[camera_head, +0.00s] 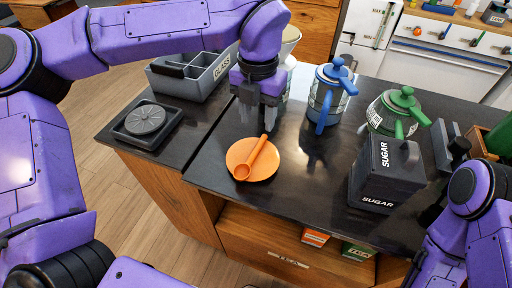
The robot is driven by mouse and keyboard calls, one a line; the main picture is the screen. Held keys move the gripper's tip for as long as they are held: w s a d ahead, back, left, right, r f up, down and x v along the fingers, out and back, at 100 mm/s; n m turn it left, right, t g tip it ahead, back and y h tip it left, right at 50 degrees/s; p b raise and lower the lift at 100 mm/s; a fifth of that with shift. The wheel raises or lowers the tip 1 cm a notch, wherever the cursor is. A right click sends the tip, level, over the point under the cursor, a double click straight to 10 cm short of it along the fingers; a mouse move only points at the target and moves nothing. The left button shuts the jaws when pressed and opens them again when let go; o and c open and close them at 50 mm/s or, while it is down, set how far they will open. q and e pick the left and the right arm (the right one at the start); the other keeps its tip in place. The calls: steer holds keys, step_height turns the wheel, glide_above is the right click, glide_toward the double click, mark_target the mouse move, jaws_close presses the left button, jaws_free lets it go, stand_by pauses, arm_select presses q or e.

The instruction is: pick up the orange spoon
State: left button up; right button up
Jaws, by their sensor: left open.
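The orange spoon (250,161) lies on a round orange plate (268,168) on the dark counter. Its bowl is toward the front left and its handle points up and away to the right. My left gripper (257,115) comes in from the left and points down just behind the plate. Its fingers are apart, with nothing seen between them. It is clear of the spoon. My right arm is at the lower right, and its gripper is not clearly visible.
A blue pot (328,92) and a green pot (391,113) stand right of the plate. A black sugar box (383,176) is at the right. A grey bin (191,84) is behind left, near a black square item (147,124). The counter's front edge (290,228) is close.

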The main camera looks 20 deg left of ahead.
mark_target(257, 147)
arm_select(q)
steer(key=f, duration=0.2)
steer(key=f+p, duration=0.1)
steer(key=f, duration=0.5)
steer(key=shift+s+f, duration=0.1)
steer(key=shift+s, duration=0.15)
jaws_close()
